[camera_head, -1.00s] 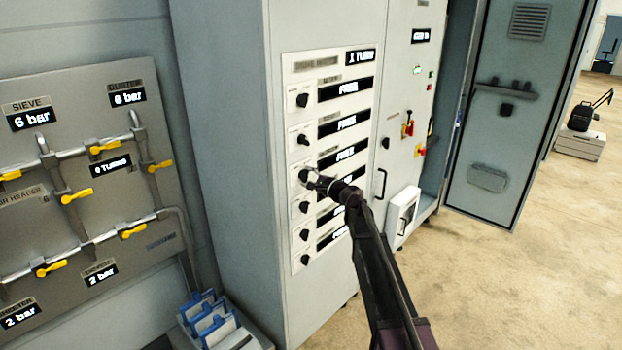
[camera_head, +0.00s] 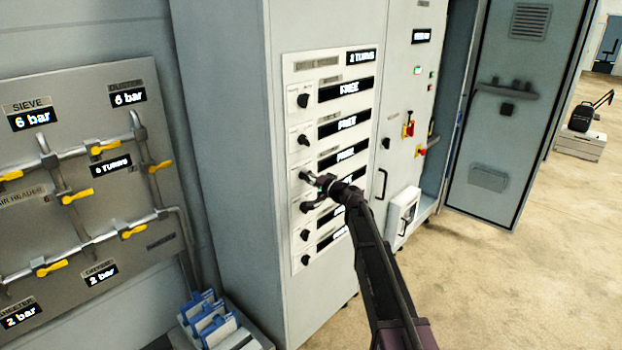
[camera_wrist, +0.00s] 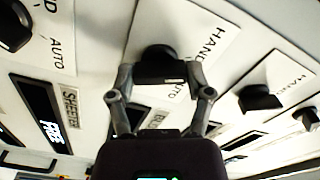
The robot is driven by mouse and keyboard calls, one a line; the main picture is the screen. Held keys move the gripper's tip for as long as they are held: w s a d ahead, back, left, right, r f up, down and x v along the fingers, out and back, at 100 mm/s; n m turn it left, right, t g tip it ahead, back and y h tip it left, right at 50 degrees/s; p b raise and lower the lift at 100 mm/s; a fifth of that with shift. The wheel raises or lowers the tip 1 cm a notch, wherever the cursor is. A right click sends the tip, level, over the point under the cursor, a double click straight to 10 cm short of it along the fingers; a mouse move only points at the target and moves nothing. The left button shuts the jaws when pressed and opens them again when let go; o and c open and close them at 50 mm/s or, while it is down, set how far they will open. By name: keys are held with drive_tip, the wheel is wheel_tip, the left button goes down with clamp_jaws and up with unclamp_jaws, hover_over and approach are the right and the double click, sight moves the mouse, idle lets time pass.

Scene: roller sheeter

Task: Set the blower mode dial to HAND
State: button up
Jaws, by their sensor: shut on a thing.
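My gripper (camera_head: 314,187) is at the column of black mode dials on the grey cabinet, around its middle rows. In the wrist view, the two fingers of my gripper (camera_wrist: 160,82) are shut on a black dial (camera_wrist: 158,58), one on each side. The dial's white plate (camera_wrist: 190,22) carries HAND and, lower, AUTO. The dial's own name plate is largely hidden by my gripper, so I cannot read whether it says blower. I cannot tell where the dial points.
Other dials sit close by: the top dial (camera_head: 303,100) and, in the wrist view, a neighbouring dial (camera_wrist: 260,97). A readout (camera_head: 362,57) at the panel top shows 2 TURNS. A white box (camera_head: 402,215) projects from the cabinet. Open floor (camera_head: 500,285) lies to the right.

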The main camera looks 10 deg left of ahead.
drive_tip(key=shift+a+n, duration=0.15)
drive_tip(key=shift+n, duration=0.45)
drive_tip(key=o, duration=1.1)
drive_tip(key=shift+o, duration=0.2)
drive_tip(key=v, duration=1.2)
